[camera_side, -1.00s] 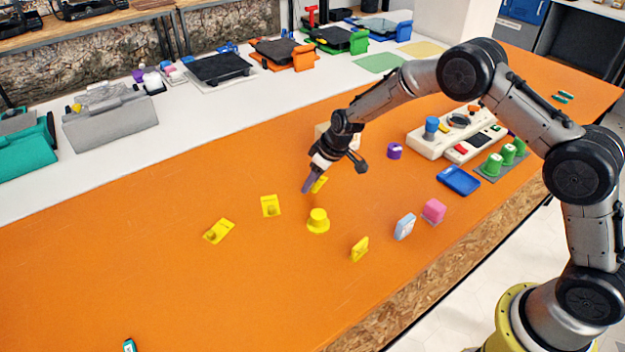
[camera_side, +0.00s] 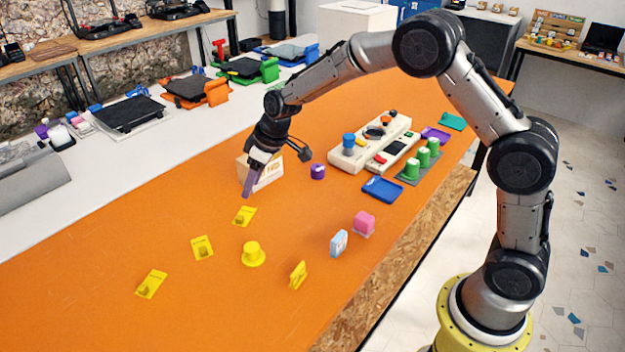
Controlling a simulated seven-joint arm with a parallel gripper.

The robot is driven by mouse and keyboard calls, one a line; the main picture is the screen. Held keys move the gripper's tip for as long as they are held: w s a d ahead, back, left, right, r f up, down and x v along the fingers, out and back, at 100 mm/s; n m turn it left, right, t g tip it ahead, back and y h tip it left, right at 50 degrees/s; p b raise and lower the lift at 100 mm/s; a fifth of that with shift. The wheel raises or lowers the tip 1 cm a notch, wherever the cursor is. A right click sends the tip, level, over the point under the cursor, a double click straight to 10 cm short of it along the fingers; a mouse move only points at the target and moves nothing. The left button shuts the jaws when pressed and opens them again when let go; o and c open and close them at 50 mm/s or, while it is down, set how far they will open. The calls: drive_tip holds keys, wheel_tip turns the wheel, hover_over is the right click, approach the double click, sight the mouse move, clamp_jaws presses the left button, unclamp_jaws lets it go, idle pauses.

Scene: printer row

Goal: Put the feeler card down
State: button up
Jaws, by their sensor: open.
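A flat yellow card with a dark mark (camera_side: 244,215) lies on the orange table just below my gripper. I take it for the feeler card, though similar yellow cards lie nearby and any label is too small to read. My gripper (camera_side: 248,188) points down with its purple fingers a little above the card and apart from it. It is open, with nothing seen between the fingers. Two more yellow cards, one (camera_side: 202,247) nearer and one (camera_side: 151,284) further left, lie flat in a loose row with it.
A yellow hat-shaped piece (camera_side: 253,254), an upright yellow piece (camera_side: 298,275), a light blue block (camera_side: 339,243) and a pink block (camera_side: 364,223) stand in front. A whitish box (camera_side: 268,175) is close behind my gripper. A blue tray (camera_side: 382,189) is right. The left front table is clear.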

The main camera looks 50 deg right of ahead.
drive_tip(key=s+d+r+m, duration=0.2)
drive_tip(key=s+d+r, duration=0.1)
drive_tip(key=s+r, duration=1.3)
drive_tip(key=s+d+f+m+h, duration=0.1)
drive_tip(key=s, duration=0.9)
drive_tip(key=s+d+m+t, duration=0.1)
drive_tip(key=s+d, duration=0.1)
drive_tip(key=s, duration=0.9)
drive_tip(key=shift+f+m+h, duration=0.3)
drive_tip(key=shift+f+h, duration=0.1)
